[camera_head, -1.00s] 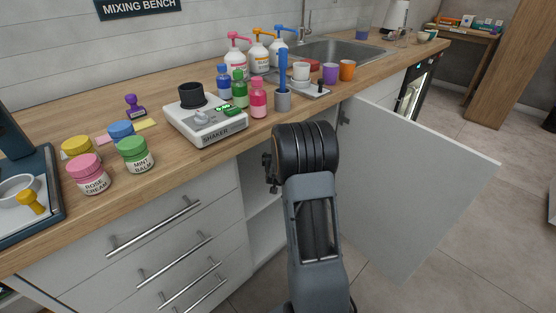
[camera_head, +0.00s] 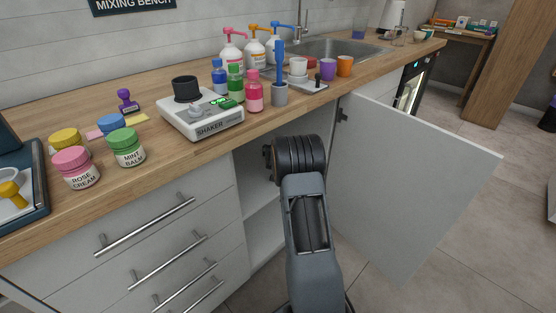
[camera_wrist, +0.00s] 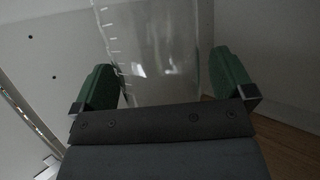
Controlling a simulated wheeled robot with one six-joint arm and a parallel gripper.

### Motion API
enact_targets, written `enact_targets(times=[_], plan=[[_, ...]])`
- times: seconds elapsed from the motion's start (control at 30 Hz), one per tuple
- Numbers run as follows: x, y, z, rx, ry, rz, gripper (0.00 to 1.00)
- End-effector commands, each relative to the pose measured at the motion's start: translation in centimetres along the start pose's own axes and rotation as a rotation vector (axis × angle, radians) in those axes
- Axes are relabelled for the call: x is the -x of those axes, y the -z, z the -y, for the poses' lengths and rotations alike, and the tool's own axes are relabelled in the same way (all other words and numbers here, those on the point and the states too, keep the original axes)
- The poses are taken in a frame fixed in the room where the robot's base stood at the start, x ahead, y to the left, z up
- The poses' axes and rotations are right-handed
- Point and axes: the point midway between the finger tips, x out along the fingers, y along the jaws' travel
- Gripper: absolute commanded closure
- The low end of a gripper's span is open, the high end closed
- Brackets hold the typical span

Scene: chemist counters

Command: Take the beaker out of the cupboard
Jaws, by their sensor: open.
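The beaker (camera_wrist: 155,55) is clear glass with white graduation marks and shows in the wrist view, inside the cupboard. My gripper (camera_wrist: 168,82) is open, with one green finger on each side of the beaker. I cannot tell whether either finger touches the glass. The top and bottom of the beaker are out of that view. In the head view the cupboard (camera_head: 262,205) stands open under the counter, its white door (camera_head: 410,190) swung out to the right. My arm reaches into the opening, and it hides the gripper and the beaker there.
The wooden counter (camera_head: 60,215) runs above the opening and carries a shaker (camera_head: 205,115), bottles and jars. Drawers with bar handles (camera_head: 145,228) are left of the cupboard. The open door bounds the right side. Tiled floor lies clear beyond the door.

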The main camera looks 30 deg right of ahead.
Motion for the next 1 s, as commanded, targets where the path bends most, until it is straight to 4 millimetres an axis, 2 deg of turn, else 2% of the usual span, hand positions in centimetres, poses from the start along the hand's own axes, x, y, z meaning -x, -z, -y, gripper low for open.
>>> enact_targets(times=[0.23, 0.77, 1.0], plan=[[-0.04, 0.02, -0.01, 0.0, 0.0, 0.0, 0.02], [-0.03, 0.01, -0.01, 0.0, 0.0, 0.0, 0.52], [0.0, 0.12, -0.01, 0.0, 0.0, 0.0, 0.52]])
